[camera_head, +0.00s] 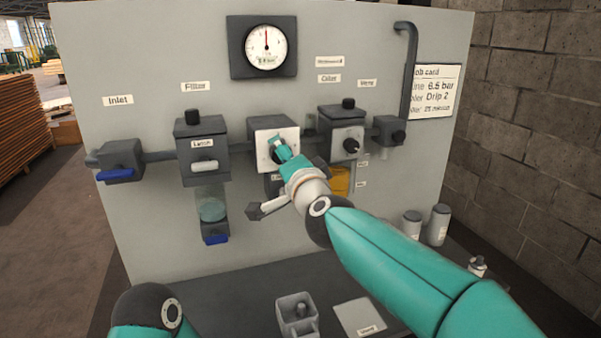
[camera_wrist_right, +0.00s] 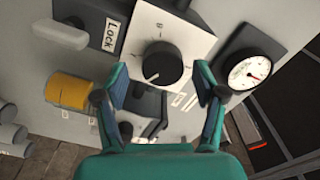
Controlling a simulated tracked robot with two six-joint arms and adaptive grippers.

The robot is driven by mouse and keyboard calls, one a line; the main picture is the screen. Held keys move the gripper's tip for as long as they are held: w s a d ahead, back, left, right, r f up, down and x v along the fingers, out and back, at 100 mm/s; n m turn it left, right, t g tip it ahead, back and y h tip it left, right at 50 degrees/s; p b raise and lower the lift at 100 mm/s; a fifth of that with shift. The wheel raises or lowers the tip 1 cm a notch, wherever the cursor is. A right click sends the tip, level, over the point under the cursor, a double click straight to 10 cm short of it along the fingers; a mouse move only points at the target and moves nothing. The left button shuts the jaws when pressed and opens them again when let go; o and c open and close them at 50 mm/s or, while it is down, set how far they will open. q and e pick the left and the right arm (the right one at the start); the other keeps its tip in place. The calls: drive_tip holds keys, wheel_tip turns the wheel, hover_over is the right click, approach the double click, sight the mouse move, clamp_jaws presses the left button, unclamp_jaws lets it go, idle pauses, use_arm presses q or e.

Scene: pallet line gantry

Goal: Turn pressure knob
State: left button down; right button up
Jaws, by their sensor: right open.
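The black pressure knob (camera_wrist_right: 163,64) sits on the white scale plate (camera_wrist_right: 178,30) of the middle unit, and a pale pointer line shows on it. In the head view the plate (camera_head: 289,137) is partly covered by my right gripper (camera_head: 281,150). In the wrist view my right gripper (camera_wrist_right: 161,78) is open, with one teal finger on each side of the knob. A gap shows between knob and fingers; whether the tips reach its depth I cannot tell. The round gauge (camera_head: 266,47) above has its needle pointing about straight up. My left gripper is out of view.
The filter (camera_head: 200,165) with its lock label is left of the knob; the inlet valve (camera_head: 121,160) is further left. The oiler (camera_head: 347,138) with an amber bowl (camera_head: 339,181) is close on the right. A grey open holder (camera_head: 297,315) and canisters (camera_head: 438,225) stand on the bench below.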

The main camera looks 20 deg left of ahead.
drive_tip(key=v, duration=1.1)
drive_tip(key=shift+s+d, duration=0.15)
drive_tip(key=shift+d, duration=0.05)
